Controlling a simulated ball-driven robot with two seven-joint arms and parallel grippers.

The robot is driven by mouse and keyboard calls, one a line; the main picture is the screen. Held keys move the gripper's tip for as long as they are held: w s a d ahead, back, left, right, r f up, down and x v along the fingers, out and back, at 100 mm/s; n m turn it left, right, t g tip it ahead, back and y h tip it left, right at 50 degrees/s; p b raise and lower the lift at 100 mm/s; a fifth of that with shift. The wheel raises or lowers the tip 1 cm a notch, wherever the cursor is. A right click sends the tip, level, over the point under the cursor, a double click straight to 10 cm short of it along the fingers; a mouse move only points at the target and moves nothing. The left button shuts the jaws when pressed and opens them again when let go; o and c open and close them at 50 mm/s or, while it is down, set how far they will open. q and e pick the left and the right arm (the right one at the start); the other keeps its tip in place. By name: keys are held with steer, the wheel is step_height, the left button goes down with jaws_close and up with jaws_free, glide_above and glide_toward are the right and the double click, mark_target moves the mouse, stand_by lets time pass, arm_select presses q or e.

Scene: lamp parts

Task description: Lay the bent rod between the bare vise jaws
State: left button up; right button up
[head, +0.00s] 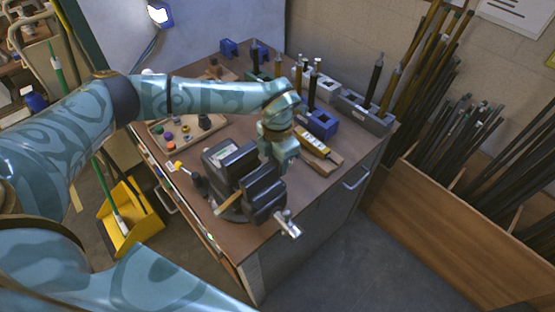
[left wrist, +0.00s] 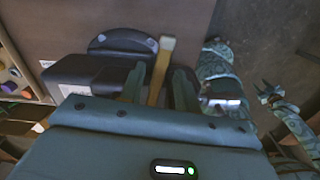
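The dark vise (head: 222,158) stands at the table's front edge in the head view; its jaws also show in the left wrist view (left wrist: 85,72). The bent rod (head: 228,204) is brass-coloured, and one end sticks out low between the jaws at the near left. Its bend is hidden. My left gripper (head: 282,165) is over the far right end of the jaws, pointing down. In the left wrist view the rod (left wrist: 162,70) runs between its two spread fingers (left wrist: 159,88), with gaps beside it. My right gripper (left wrist: 270,92) is small and far off in the left wrist view.
A tray of coloured parts (head: 178,133) lies behind the vise at left. Blocks holding upright rods (head: 362,112) line the back. A wooden block with a yellow label (head: 316,146) lies right of my gripper. A vise handle (head: 288,226) juts past the table edge.

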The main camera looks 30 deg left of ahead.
arm_select(q)
step_height(320, 180, up, 16)
steer(key=p, duration=0.2)
steer(key=shift+r, duration=0.15)
stand_by(0.4)
